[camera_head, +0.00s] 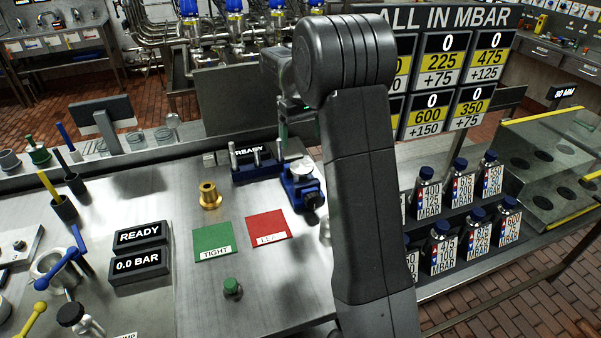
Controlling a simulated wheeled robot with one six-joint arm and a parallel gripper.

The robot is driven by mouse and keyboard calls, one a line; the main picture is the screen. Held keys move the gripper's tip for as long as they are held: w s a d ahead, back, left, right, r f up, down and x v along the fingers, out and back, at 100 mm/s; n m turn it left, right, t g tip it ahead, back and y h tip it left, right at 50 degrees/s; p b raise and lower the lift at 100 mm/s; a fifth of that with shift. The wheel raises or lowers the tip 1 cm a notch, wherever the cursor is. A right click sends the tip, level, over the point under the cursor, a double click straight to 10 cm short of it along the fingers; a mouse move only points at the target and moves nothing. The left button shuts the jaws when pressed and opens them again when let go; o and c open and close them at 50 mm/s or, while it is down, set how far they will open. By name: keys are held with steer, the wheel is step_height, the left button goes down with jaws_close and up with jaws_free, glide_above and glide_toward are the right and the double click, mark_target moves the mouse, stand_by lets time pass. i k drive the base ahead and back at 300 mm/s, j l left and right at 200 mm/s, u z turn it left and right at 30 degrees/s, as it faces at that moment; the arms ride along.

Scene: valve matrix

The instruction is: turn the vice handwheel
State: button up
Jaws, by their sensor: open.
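The blue vice (302,183) stands on the steel bench just left of my upright arm, with a light metal part on its top. A dark round part at its front, which looks like the handwheel (313,200), faces the near side. My gripper (284,132) hangs above and behind the vice, small in the picture and partly hidden by my arm. It is apart from the handwheel and looks empty. The fingertips are hard to make out.
A blue rack with pins (257,165) stands left of the vice. A brass fitting (209,196), a green TIGHT mat (213,240), a red mat (268,228) and a green knob (232,288) are nearer. Labelled bottles (463,187) stand on the right. Bare steel lies between the mats and my arm.

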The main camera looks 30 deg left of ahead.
mark_target(312, 200)
steer(key=u, duration=1.25)
